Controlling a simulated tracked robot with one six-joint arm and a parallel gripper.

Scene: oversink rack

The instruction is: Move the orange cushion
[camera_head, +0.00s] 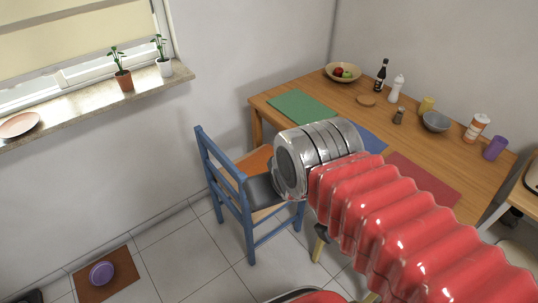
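The orange cushion (255,160) lies on the seat of a blue wooden chair (229,183) by the table. Only part of the cushion shows; my arm's silver wrist and a dark grey part hide the rest. My gripper (262,190) is over the front of the chair seat, close to the cushion. Its fingertips cannot be made out, so I cannot tell whether it is open or shut, or whether it touches the cushion.
A wooden table (330,100) stands right of the chair, with a green mat (303,106), a fruit bowl (343,72), bottles and cups. A windowsill (95,105) holds potted plants. A purple bowl (102,273) sits on a brown mat (124,265). Tiled floor (190,255) left of the chair is clear.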

